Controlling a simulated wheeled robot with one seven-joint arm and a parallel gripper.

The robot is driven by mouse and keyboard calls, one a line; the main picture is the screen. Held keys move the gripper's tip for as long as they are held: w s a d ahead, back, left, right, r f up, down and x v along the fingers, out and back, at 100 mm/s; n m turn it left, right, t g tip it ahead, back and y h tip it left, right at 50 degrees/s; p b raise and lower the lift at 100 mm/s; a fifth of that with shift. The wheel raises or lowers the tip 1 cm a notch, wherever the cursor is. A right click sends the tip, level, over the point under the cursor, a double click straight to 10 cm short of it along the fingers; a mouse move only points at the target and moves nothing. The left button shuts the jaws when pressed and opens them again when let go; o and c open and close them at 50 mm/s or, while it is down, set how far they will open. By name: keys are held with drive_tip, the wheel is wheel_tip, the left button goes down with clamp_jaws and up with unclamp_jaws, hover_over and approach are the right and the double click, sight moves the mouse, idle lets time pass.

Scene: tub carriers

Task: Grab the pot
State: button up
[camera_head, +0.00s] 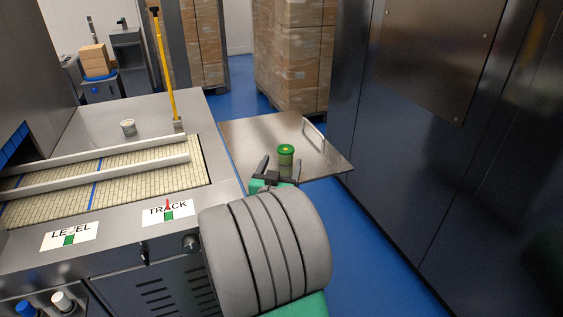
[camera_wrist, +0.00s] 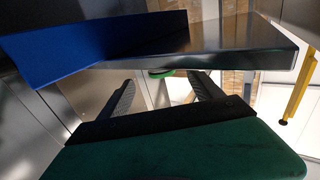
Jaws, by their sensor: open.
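A small green pot (camera_head: 285,157) with a yellow spot on its lid stands upright on the steel side table (camera_head: 330,160). My gripper (camera_head: 280,163) is open and empty, on the near side of the pot, with its fingers pointing toward it. In the wrist view, a bit of the green pot (camera_wrist: 161,74) shows beyond and between the spread fingertips (camera_wrist: 162,82); most of it is hidden by a dark edge. A gap seems to remain between fingers and pot, but its depth is unclear.
A machine with a tiled belt (camera_head: 110,175) and metal rails fills the left. A handle (camera_head: 313,133) stands at the table's right edge. A tall dark cabinet (camera_head: 430,120) closes the right side. Stacked cartons (camera_head: 290,55) stand behind.

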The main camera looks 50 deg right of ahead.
sight(286, 147)
drive_tip(key=p+x, duration=0.1)
drive_tip(key=x, duration=0.1)
drive_tip(key=p+x, duration=0.1)
drive_tip(key=x, duration=0.4)
drive_tip(key=shift+w+d+r+p, duration=0.25)
drive_tip(key=shift+w+p, duration=0.05)
drive_tip(key=shift+p, duration=0.1)
drive_tip(key=c, duration=1.5)
drive_tip(key=shift+b, duration=0.4)
drive_tip(key=b+v, duration=0.4)
drive_tip(key=v, duration=1.4)
drive_tip(key=shift+s+a+r, duration=0.1)
drive_tip(key=shift+r, duration=0.05)
